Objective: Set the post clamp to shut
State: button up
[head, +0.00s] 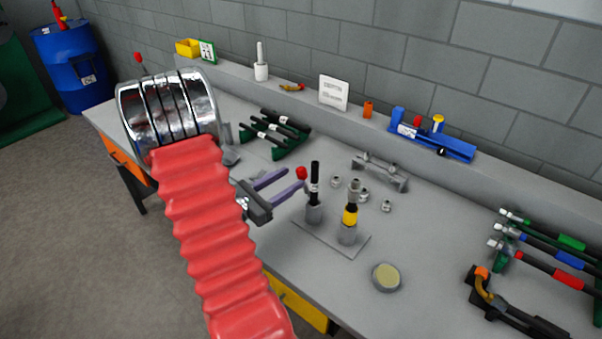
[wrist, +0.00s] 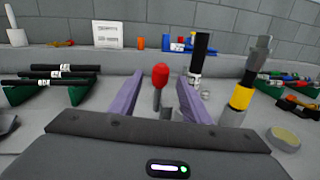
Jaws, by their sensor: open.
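A lever with a red ball knob (head: 301,173) stands near the black-topped post (head: 315,185) on a thin grey base plate (head: 325,239). I take this to be the post clamp; its body is mostly hidden. In the wrist view the red knob (wrist: 160,75) tops a roughly upright grey stem, and shows between my two purple fingers. My gripper (head: 296,177) is open and empty, its fingertips close to the knob; I cannot tell whether they touch it. A second post with a yellow band (head: 350,215) stands to the right, also in the wrist view (wrist: 240,98).
A round tin (head: 386,277) and several small metal fittings (head: 364,195) lie on the grey bench. Racks of black-handled tools (head: 275,133) stand behind left, coloured-handled tools (head: 560,256) at right. A blue holder (head: 432,139) sits on the back ledge.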

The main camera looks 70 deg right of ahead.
aim_at(301, 171)
jog(key=shift+x, duration=2.85)
jog(key=shift+c, duration=0.4)
jog(key=shift+d, duration=0.1)
grip_shut()
